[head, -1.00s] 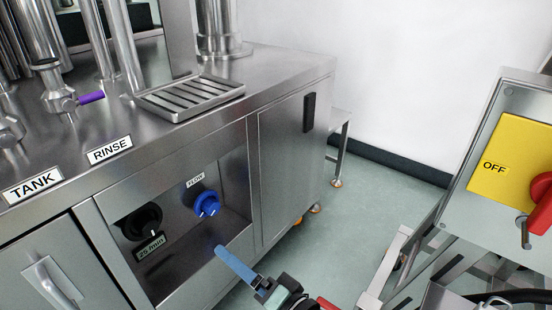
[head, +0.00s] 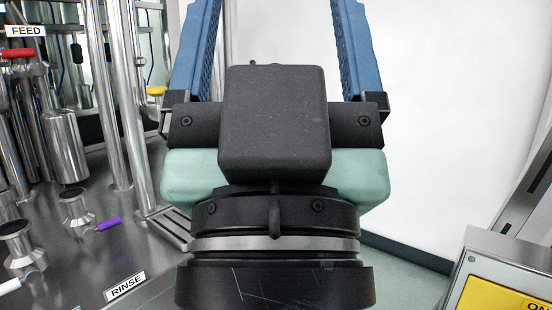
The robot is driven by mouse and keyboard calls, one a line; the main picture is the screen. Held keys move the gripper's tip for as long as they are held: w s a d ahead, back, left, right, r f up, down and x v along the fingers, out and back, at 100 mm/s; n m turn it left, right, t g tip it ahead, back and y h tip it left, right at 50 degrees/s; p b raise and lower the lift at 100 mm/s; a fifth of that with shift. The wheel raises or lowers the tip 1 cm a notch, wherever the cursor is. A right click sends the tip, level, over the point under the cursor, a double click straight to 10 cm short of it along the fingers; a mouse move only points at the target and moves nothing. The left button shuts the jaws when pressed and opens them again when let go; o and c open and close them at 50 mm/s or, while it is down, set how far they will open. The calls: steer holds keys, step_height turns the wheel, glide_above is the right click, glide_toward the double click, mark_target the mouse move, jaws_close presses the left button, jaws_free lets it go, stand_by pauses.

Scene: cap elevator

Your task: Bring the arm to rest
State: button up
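The fingertips run out of the top of the picture. Below them are the black camera-like block, the pale green body and the black wrist, all mine. The rest of the arm is hidden below the frame.
A steel machine with pipes stands at left, with a RINSE label (head: 126,286), a FEED label (head: 25,30), a red handle (head: 18,53) and a purple handle (head: 108,223). A yellow panel (head: 490,296) marked ON is at lower right. The white wall behind looks clear.

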step_height(320, 180, up, 34)
steer(key=p, duration=3.1)
steer(key=shift+f, duration=0.15)
steer(key=shift+w, duration=0.1)
